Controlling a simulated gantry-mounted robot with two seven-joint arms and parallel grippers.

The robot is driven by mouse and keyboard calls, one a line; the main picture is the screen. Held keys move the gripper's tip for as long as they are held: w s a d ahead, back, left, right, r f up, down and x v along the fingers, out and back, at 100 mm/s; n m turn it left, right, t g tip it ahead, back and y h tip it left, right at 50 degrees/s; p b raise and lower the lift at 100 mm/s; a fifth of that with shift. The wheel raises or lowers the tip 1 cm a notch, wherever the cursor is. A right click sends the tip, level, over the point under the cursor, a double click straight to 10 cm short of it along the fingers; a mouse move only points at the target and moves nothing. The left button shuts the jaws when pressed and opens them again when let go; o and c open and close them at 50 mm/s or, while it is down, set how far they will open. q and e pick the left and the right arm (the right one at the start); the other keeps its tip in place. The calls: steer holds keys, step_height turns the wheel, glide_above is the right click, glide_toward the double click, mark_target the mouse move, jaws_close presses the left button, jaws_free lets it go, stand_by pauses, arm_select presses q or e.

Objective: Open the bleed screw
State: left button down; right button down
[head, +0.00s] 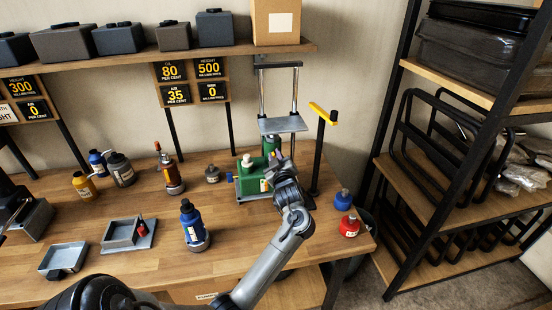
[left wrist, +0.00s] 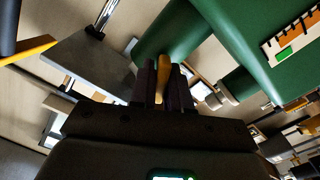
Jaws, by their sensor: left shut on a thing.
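The green hydraulic unit (head: 250,181) stands on the bench under the lift frame; its green body and cylinder (left wrist: 170,32) fill the top of the left wrist view. My left gripper (head: 277,162) is at the right side of the unit. In the left wrist view its dark fingers (left wrist: 164,84) are shut on a small brass-yellow piece (left wrist: 164,66), which looks like the bleed screw. The fingers hide most of it, so I cannot tell how far it is turned. My right gripper is in neither view.
A grey lift plate (head: 283,124) and a yellow-handled lever (head: 323,113) on a black post stand close above and right of my gripper. A shelf rack (head: 450,190) is at right.

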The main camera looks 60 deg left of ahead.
arm_select(q)
steer(key=n+b, duration=0.2)
steer(key=n, duration=0.1)
steer(key=shift+f, duration=0.25)
steer(key=shift+r+n+b, duration=0.1)
steer(key=shift+n+b, duration=0.9)
steer(key=shift+n, duration=0.4)
steer(key=c, duration=1.2)
jaws_free()
steer(key=v, duration=1.1)
steer(key=shift+s, duration=0.1)
steer(key=shift+a, duration=0.1)
